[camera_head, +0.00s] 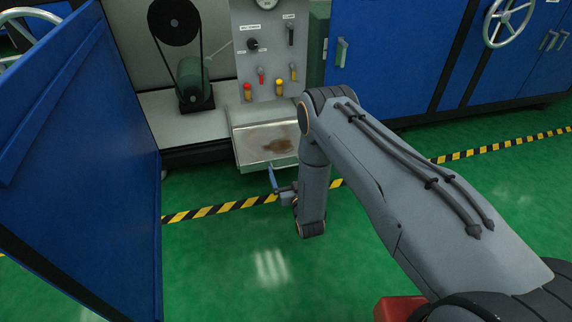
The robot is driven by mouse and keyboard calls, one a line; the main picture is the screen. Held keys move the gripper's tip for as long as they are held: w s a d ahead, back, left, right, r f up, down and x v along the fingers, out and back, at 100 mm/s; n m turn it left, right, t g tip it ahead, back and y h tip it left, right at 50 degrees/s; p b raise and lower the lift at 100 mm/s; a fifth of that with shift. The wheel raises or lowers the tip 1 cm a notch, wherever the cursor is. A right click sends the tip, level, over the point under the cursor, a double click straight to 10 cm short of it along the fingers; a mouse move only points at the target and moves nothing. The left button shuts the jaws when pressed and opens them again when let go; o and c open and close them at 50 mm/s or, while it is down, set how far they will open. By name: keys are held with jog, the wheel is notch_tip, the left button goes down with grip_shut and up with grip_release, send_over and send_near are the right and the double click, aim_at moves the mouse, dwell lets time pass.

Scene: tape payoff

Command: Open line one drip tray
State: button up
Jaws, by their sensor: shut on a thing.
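The drip tray (251,149) is a pale metal tray with a brown stain of liquid in it, below the control panel of the machine. It stands out from the machine's front, so its inside shows from above. My gripper (274,184) is low in front of the tray's front face, above the green floor. It is shut on a small blue bar, seemingly the tray's handle (271,172). The exact grip is small and partly hidden by my wrist. My arm covers the right side of the tray.
A large blue door (85,160) stands open at left. The grey control panel (268,50) carries knobs and red and yellow levers. A green motor (194,80) with a belt sits left of it. Blue cabinets (395,55) line the right. Striped floor tape (215,209) crosses the open green floor.

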jog(key=shift+s+a, duration=0.1)
jog(key=shift+s, duration=0.15)
jog(key=o, duration=1.2)
jog(key=p+v, duration=0.3)
jog(key=v, duration=0.4)
jog(key=shift+s, duration=0.35)
jog(key=shift+w+r, duration=0.1)
